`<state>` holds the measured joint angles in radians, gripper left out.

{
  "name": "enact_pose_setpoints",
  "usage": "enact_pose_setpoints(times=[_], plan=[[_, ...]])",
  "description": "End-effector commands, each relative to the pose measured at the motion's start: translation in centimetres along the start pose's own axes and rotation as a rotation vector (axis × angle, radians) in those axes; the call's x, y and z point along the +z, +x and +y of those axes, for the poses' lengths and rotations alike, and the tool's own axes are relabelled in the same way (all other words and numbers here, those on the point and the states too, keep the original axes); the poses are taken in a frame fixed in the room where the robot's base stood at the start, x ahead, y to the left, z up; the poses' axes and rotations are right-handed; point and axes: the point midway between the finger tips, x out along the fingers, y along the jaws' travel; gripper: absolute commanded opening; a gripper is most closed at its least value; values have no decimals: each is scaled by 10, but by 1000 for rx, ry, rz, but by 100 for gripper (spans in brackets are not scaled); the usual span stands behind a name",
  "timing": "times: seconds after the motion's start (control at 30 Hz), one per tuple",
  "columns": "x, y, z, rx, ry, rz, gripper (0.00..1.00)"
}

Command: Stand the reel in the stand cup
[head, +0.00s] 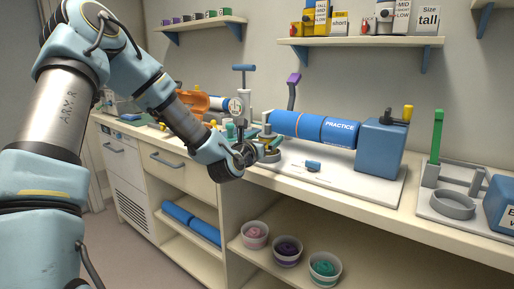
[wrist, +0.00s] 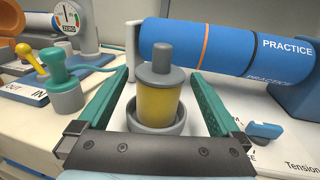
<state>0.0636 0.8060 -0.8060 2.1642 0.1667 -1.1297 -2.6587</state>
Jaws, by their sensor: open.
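The reel (wrist: 158,104), a yellow cylinder with a grey cap, stands upright in a round grey cup (wrist: 134,127) in the wrist view. In the head view it is small and partly hidden by my gripper. My gripper (wrist: 158,76) is open, with one green finger on each side of the reel and visible gaps between. It also shows in the head view (head: 265,150), at the left end of the blue cylinder. Another grey ring-shaped cup (head: 453,204), empty, sits on a pale base at the right; I cannot tell which cup the task names.
A blue "PRACTICE" cylinder (head: 312,128) runs to a blue block (head: 381,147) behind the reel. A green post (head: 437,140) rises beside the empty cup. A gauge (wrist: 68,17) and a green-topped valve (wrist: 64,78) stand left of the reel. A small blue lever (wrist: 264,131) is at right.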

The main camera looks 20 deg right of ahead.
Motion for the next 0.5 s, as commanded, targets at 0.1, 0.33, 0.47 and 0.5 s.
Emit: enact_pose_setpoints(times=[0.1,0.33,0.47,0.5], plan=[[-2,-27,1,1,0,1,100],[-1,-62,0,0,1,-1,100],[0,-71,0,0,0,-1,100],[0,-72,0,0,0,-1,100]])
